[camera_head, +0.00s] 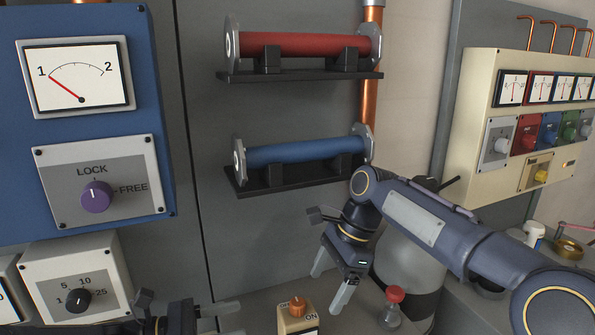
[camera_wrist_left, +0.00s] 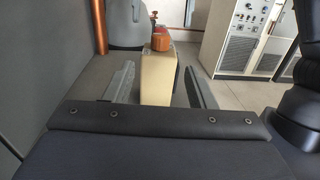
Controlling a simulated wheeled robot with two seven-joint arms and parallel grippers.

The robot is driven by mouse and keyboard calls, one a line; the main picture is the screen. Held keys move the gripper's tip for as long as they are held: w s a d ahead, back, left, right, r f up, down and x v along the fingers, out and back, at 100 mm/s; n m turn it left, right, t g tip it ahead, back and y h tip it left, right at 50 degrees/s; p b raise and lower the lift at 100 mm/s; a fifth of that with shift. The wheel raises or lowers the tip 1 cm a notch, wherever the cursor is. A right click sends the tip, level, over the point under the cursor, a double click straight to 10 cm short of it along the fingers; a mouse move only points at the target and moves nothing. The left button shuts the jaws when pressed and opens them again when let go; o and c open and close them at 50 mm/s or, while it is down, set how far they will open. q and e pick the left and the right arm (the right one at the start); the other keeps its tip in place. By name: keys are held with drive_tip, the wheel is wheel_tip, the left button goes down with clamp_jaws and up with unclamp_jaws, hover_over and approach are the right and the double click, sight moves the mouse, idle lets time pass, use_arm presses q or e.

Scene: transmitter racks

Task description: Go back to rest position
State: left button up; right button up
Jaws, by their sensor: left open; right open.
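My right gripper (camera_head: 333,278) is open and empty in the head view. It points down in front of the grey wall, below the blue tube. My left gripper (camera_head: 222,318) shows only partly at the bottom edge of the head view, left of a small beige box with an orange knob (camera_head: 297,306). In the left wrist view the left gripper's fingers (camera_wrist_left: 158,88) are spread apart. The beige box (camera_wrist_left: 157,78) shows between and beyond them there; I cannot tell whether they touch it.
A red tube (camera_head: 305,45) and a blue tube (camera_head: 300,152) rest on wall shelves. A blue panel (camera_head: 95,125) with a purple knob stands at left. A cream panel (camera_head: 480,95) with meters is at right. A small red-capped bottle (camera_head: 391,308) stands near my right gripper.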

use_arm(q)
drive_tip(key=s+m+g+y, duration=0.3)
drive_tip(key=s+m+y, duration=0.3)
drive_tip(key=s+m, duration=0.65)
use_arm(e)
drive_tip(key=s+d+r+n+t, duration=0.25)
drive_tip(key=s+d+n, duration=0.35)
drive_tip(key=s+d, duration=0.6)
use_arm(q)
drive_tip(key=s+a+f+m+t+y, duration=0.3)
drive_tip(key=s+a+f+m+y, duration=0.1)
drive_tip(key=s+a+m+y, duration=0.3)
drive_tip(key=shift+s+a+f, duration=0.25)
drive_tip(key=shift+s+a, duration=0.1)
drive_tip(key=shift+s, duration=0.1)
use_arm(e)
drive_tip(key=s+d+f+n+t, duration=0.2)
drive_tip(key=s+f+n+t, duration=0.2)
drive_tip(key=s+f+n, duration=0.3)
drive_tip(key=s+f, duration=0.4)
drive_tip(key=s, duration=0.3)
drive_tip(key=shift+s+d+f, duration=0.2)
drive_tip(key=shift+s+d, duration=0.05)
drive_tip(key=shift+d, duration=0.05)
